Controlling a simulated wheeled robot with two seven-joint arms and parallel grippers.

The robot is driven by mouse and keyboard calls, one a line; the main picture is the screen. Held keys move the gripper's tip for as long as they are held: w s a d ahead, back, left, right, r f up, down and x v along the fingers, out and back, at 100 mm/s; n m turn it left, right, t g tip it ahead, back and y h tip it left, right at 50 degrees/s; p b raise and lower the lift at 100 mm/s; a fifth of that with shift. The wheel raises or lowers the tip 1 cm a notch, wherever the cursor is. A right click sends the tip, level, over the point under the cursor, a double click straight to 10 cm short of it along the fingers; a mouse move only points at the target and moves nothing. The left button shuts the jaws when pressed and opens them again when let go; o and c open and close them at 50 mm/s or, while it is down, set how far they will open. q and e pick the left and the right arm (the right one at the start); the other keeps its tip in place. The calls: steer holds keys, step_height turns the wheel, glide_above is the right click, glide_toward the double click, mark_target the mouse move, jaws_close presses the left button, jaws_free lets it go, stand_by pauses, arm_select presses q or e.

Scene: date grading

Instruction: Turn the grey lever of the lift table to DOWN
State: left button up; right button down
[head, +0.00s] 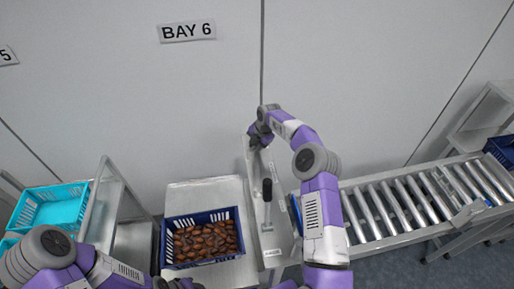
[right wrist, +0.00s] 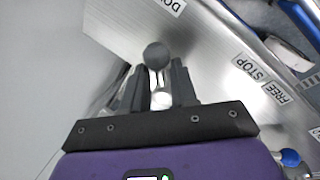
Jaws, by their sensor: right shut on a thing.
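My right gripper (head: 257,138) is at the far end of the metal side panel (head: 255,165) of the lift table. In the right wrist view its two dark fingers (right wrist: 157,90) are shut on the grey lever (right wrist: 157,56), whose round knob shows between and beyond the tips. A label (right wrist: 173,5) beginning "DO" is near the knob, cut off by the top edge. In the head view my wrist hides the lever.
A blue crate of dates (head: 163,252) sits on the lift table (head: 200,190). A dark-handled lever (head: 267,190) stands nearer on the panel. STOP (right wrist: 250,67) and FREE (right wrist: 277,92) labels are there too. A roller conveyor (head: 400,205) runs right; turquoise crates (head: 55,205) stand left.

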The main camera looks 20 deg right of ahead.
steer(key=shift+w+r+n, duration=0.15)
steer(key=shift+w+n, duration=0.15)
steer(key=shift+n, duration=0.4)
steer(key=c, duration=1.2)
jaws_free()
steer(key=shift+o, duration=1.4)
steer(key=b+v, duration=0.1)
steer(key=v, duration=0.6)
steer(key=shift+r, duration=0.2)
steer(key=shift+d+f, duration=0.1)
